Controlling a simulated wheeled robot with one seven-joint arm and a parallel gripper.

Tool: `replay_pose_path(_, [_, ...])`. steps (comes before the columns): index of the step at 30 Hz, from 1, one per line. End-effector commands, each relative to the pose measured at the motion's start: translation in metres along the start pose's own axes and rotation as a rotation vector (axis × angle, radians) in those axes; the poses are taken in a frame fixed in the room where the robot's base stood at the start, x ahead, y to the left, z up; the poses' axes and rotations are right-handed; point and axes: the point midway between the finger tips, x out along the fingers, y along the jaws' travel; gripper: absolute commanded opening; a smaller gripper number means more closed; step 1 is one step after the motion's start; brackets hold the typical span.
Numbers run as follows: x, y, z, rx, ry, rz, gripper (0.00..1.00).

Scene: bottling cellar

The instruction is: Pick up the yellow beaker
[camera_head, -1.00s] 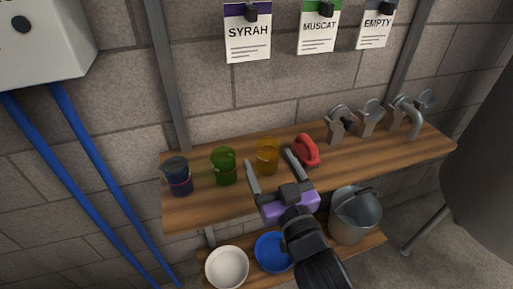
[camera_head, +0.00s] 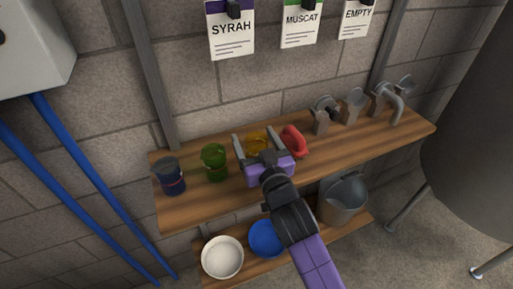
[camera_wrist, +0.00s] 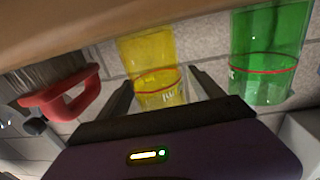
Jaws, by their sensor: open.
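The yellow beaker (camera_head: 258,141) stands on the wooden shelf, partly hidden by my gripper in the head view. In the wrist view the yellow beaker (camera_wrist: 155,68) shows upside down, with a red band and faint markings. My gripper (camera_head: 256,138) is open, with one finger on each side of the beaker in the head view. The wrist view also shows my gripper (camera_wrist: 162,84) with its fingers on both sides of the beaker's rim end. Whether either finger touches it I cannot tell.
A green beaker (camera_head: 214,161) and a dark beaker (camera_head: 171,176) stand to the left on the shelf (camera_head: 350,150). A red-handled brush (camera_head: 295,142) lies close on the right. Metal taps (camera_head: 388,100) are farther right. Bowls and a bucket (camera_head: 342,197) sit below.

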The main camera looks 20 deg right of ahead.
Motion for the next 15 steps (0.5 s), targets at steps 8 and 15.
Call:
replay_pose_path(8, [0.0096, 0.0005, 0.0011, -0.001, -0.001, 0.001, 0.76])
replay_pose_path(15, [0.0093, 0.0005, 0.0009, -0.001, 0.000, 0.001, 0.45])
